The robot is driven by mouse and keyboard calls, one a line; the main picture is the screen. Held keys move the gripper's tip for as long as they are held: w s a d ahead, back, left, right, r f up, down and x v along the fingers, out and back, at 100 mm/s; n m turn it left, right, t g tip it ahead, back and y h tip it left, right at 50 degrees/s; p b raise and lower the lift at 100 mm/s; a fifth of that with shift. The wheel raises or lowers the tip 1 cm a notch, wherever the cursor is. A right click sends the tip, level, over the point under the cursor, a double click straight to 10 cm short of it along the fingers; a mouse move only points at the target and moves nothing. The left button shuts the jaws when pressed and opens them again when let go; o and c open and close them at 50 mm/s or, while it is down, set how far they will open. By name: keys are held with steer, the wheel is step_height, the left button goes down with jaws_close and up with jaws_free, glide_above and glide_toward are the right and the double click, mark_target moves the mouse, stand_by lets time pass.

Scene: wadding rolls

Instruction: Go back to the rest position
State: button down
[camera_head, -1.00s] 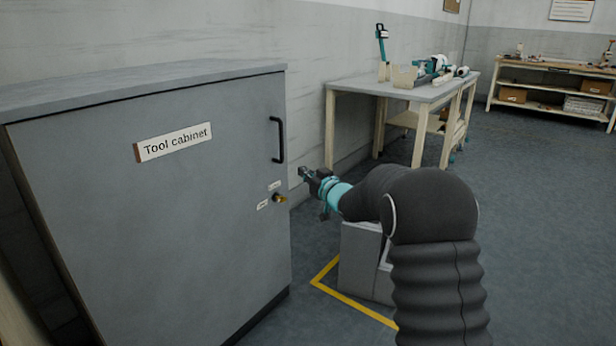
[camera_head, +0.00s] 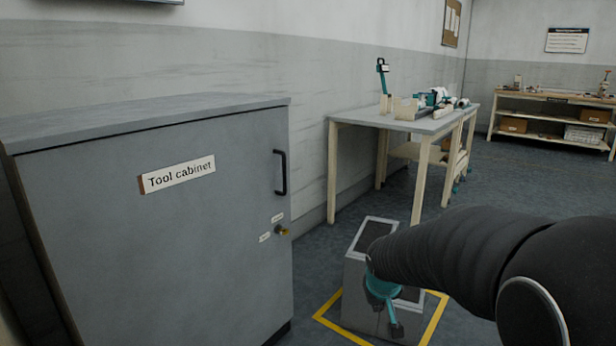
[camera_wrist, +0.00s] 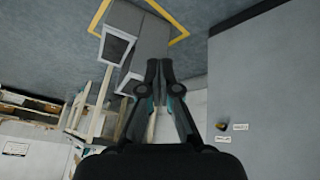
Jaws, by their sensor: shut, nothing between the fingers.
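My gripper (camera_wrist: 152,68) is shut and empty in the wrist view, its two dark fingers together at the tips. In the head view my arm reaches in from the right, and its teal end and the gripper (camera_head: 396,328) hang downward in front of the grey box. The fingers are small and dark there. The gripper is well clear of the tool cabinet (camera_head: 150,240), whose door is closed. The cabinet also shows at the right of the wrist view (camera_wrist: 270,90), which looks upside down.
The grey box (camera_head: 358,285) stands on the floor inside a yellow outline (camera_head: 333,325), partly behind my arm. A table (camera_head: 420,122) with tools stands along the wall, and a shelf bench (camera_head: 550,97) stands farther back. Open floor lies between them.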

steer(key=s+r, duration=0.4)
steer(key=s, duration=0.9)
steer(key=s+r+m+y, duration=0.1)
steer(key=s+r, duration=0.4)
steer(key=s, duration=0.9)
steer(key=shift+a+m, duration=0.2)
steer(key=shift+m, duration=0.1)
steer(key=c, duration=1.9)
jaws_free()
steer(key=shift+r, duration=0.1)
